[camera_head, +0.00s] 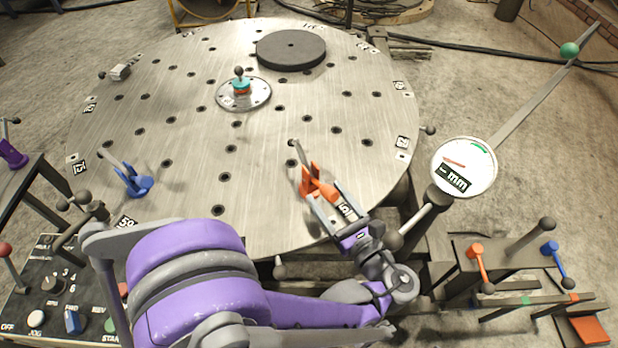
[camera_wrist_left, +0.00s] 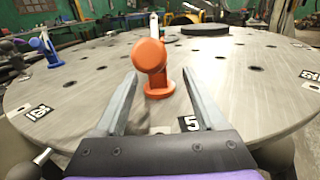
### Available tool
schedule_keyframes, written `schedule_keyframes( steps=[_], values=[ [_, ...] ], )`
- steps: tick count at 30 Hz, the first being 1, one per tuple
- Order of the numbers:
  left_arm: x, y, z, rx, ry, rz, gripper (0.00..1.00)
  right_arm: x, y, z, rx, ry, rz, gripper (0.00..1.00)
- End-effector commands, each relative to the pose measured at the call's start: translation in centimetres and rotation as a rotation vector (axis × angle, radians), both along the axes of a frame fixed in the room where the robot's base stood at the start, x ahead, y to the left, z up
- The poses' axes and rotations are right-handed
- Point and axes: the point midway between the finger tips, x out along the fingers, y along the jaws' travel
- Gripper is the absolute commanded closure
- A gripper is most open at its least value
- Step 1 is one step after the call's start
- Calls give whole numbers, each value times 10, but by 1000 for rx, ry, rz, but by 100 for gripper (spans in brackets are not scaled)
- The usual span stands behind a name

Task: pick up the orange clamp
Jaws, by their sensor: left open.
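The orange clamp (camera_head: 318,184) stands on the round metal table (camera_head: 190,125) near its front right edge. My left gripper (camera_head: 332,205) is open and low over the table, with its fingertips at the clamp. In the left wrist view the clamp (camera_wrist_left: 155,68) stands upright between and just beyond the two open fingers (camera_wrist_left: 160,95). Whether the fingers touch it cannot be told. My right gripper does not show in either view.
A blue clamp (camera_head: 134,183) stands at the table's left side. A dark disc (camera_head: 291,49) and a small round plate with a knob (camera_head: 243,95) lie farther back. A dial gauge (camera_head: 464,167) stands right of the table, a control panel (camera_head: 65,300) at lower left.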

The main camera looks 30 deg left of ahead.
Motion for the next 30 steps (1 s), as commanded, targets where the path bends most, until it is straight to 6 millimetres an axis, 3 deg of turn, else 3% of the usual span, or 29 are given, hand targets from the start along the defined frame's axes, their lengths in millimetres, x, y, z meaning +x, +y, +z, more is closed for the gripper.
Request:
schedule_keyframes(
  steps=[17,26,30],
  values=[
    [27,63,-3,1,0,3,28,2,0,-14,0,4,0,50],
    [30,68,-2,0,-1,-1,28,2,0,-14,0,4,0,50],
    [30,68,-2,0,0,-1,49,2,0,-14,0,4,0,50]
  ],
)
